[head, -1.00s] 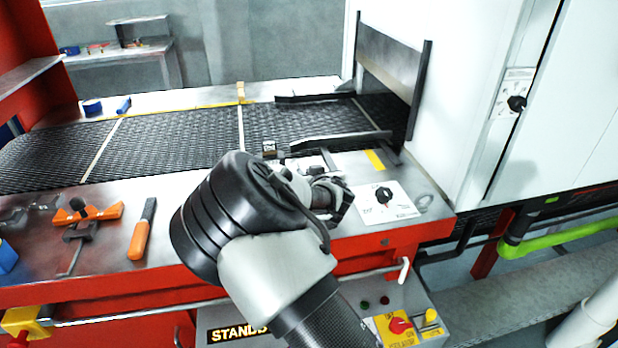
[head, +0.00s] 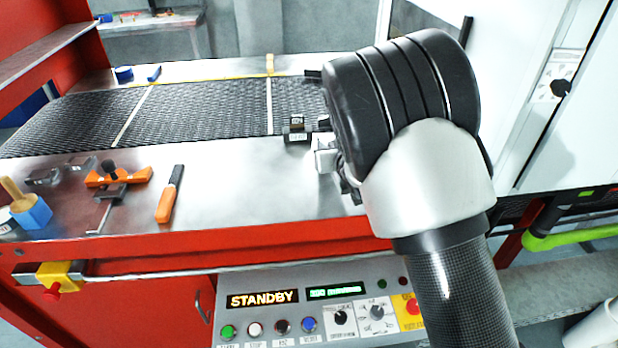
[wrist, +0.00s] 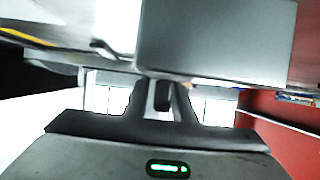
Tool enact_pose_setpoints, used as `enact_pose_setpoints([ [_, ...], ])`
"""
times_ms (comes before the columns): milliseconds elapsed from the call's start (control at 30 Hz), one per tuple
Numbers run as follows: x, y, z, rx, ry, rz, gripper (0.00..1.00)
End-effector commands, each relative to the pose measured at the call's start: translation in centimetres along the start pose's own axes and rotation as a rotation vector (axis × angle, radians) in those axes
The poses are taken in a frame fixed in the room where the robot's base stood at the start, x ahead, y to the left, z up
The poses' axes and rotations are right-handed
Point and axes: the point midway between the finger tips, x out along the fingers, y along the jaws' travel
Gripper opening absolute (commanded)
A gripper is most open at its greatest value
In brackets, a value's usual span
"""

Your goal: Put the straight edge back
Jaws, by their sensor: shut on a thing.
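My gripper (wrist: 162,98) shows in the wrist view with its dark fingers close together. It is shut at the lower edge of a smooth grey metal piece, which I take to be the straight edge (wrist: 215,42). The piece fills much of the upper middle of that view, and its far end is out of frame. In the head view my own arm hides the fingers and the held piece, over the right part of the steel ledge (head: 235,190) in front of the mesh belt (head: 200,108).
A small dark block with a display (head: 298,135) stands at the belt's near edge, close to my wrist. An orange-handled scraper (head: 170,195), an orange tool (head: 118,177) and a blue pot (head: 32,213) lie to the left. The ledge between scraper and arm is clear.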

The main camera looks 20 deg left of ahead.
Motion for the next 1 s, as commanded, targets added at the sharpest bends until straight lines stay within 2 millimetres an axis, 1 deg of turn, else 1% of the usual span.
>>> enact_pose_setpoints([
  [100,-0.3,-1.3,0.2,-0.014,0.009,-0.050,0.00],
  [167,-0.7,-2.2,-0.2,-0.027,0.012,-0.079,0.00],
  [300,-1.8,-4.6,-2.0,-0.064,0.013,-0.154,0.00],
  [400,-2.7,-6.0,-3.5,-0.083,0.012,-0.198,0.00],
  [533,-3.6,-7.3,-5.0,-0.102,0.009,-0.240,0.00],
  [667,-4.2,-8.1,-5.9,-0.112,0.006,-0.264,0.00],
  [767,-4.1,-8.4,-5.3,-0.115,0.003,-0.274,0.00],
  [900,-3.1,-8.6,-2.8,-0.114,0.000,-0.276,0.00],
  [1000,-2.5,-8.6,-1.4,-0.116,0.002,-0.277,0.00],
])
